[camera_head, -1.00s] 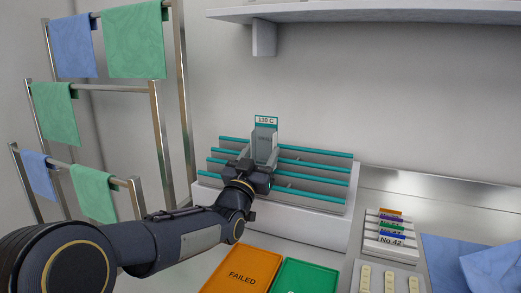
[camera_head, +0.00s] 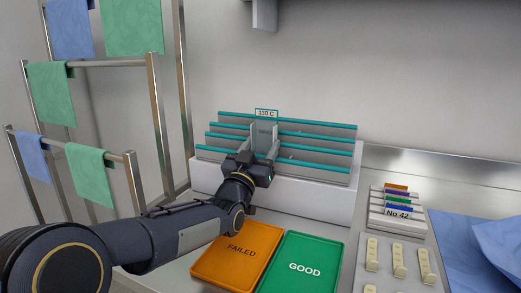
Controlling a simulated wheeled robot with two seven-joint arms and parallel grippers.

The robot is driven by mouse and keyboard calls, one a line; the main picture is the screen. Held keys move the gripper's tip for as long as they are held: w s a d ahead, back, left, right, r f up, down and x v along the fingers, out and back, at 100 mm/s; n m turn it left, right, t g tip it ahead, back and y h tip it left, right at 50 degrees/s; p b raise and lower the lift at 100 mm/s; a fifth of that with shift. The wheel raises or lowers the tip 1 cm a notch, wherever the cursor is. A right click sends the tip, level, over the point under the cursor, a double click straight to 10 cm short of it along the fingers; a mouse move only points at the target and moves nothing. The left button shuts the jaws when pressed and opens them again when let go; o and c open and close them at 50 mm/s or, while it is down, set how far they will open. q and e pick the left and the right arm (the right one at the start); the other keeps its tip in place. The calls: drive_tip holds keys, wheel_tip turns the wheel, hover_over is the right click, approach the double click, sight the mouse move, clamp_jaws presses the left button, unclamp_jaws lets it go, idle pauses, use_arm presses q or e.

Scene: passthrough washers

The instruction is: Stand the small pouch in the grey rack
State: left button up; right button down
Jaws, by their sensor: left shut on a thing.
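The small pouch (camera_head: 266,113) stands upright with its teal-framed "138 C" label at the top, just above the back rail. My left gripper (camera_head: 263,148) is shut on it from the front. The gripper's jaws hide most of the pouch's lower part. The grey rack (camera_head: 320,158) has several teal-edged rails and sits on a white block against the back wall. The pouch is upright among the rails, left of the rack's middle. I cannot tell which slot it is in or whether its bottom touches the rack. My right gripper is not in view.
An orange FAILED tray (camera_head: 238,270) and a green GOOD tray (camera_head: 303,270) lie in front of the rack. A "No 42" card holder (camera_head: 397,215), a panel of cream levers (camera_head: 398,262) and blue cloth (camera_head: 475,250) are at right. A towel stand (camera_head: 160,130) is at left.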

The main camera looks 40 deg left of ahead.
sight(265, 125)
use_arm(q)
drive_tip(key=o, duration=1)
drive_tip(key=shift+o, duration=0.2)
drive_tip(key=shift+r, duration=0.45)
drive_tip(key=r, duration=0.1)
drive_tip(key=r+p, duration=0.1)
drive_tip(key=r, duration=0.1)
drive_tip(key=shift+s+d, duration=0.15)
drive_tip(key=shift+s, duration=0.05)
drive_tip(key=s+d+r+p, duration=0.3)
drive_tip(key=s+d+r, duration=0.6)
drive_tip(key=s, duration=0.1)
drive_tip(key=shift+d, duration=0.1)
